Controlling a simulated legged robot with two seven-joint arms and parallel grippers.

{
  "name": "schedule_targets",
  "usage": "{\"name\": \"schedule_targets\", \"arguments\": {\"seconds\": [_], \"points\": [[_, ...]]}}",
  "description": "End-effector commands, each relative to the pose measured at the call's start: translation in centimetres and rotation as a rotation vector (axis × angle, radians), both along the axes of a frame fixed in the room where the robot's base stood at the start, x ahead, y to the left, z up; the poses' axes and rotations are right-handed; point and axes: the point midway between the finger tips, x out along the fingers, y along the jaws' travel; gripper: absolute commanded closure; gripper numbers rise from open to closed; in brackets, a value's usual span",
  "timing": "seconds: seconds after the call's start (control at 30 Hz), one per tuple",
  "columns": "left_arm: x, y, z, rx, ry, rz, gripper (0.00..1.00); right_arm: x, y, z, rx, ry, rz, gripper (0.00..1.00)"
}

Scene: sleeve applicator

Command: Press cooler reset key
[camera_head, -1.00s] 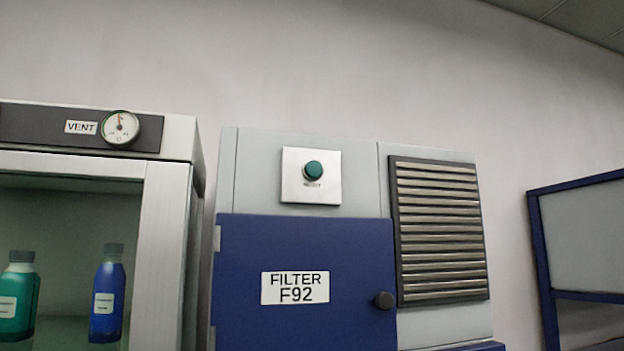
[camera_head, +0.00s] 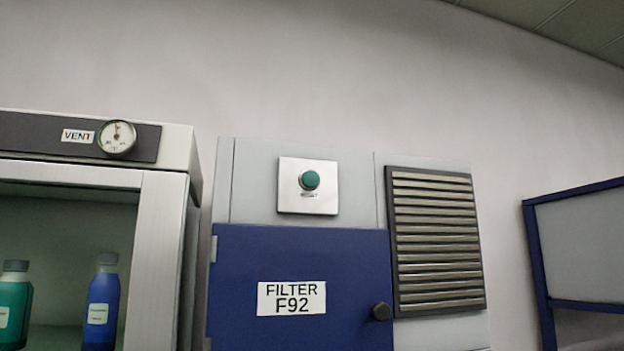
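A round green key (camera_head: 309,180) sits on a square silver plate (camera_head: 308,204) near the top of a grey cabinet (camera_head: 255,180). Small lettering below the key is too blurred to read for certain. The cabinet has a blue door (camera_head: 250,250) labelled FILTER F92, with a dark round knob (camera_head: 381,311) at its right edge. Nothing touches the key. Neither of my grippers is in view.
A louvred vent panel (camera_head: 436,240) is right of the key. At left stands a glass-fronted cabinet (camera_head: 158,250) with a VENT gauge (camera_head: 117,138) and green (camera_head: 14,305) and blue (camera_head: 101,305) bottles inside. A blue-framed panel (camera_head: 585,245) stands at right.

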Motion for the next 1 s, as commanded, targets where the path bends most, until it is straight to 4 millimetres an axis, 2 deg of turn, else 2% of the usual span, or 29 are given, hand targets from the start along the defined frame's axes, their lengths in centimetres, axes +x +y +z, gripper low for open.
{"name": "schedule_targets", "arguments": {"seconds": [0.03, 0.2, 1.0], "points": [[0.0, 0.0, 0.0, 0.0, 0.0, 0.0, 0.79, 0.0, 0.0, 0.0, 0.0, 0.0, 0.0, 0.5], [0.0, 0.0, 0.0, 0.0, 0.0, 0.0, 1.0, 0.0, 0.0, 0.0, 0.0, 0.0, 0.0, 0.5], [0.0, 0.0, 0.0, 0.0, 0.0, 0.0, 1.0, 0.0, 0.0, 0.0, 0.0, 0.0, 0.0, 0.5]]}}
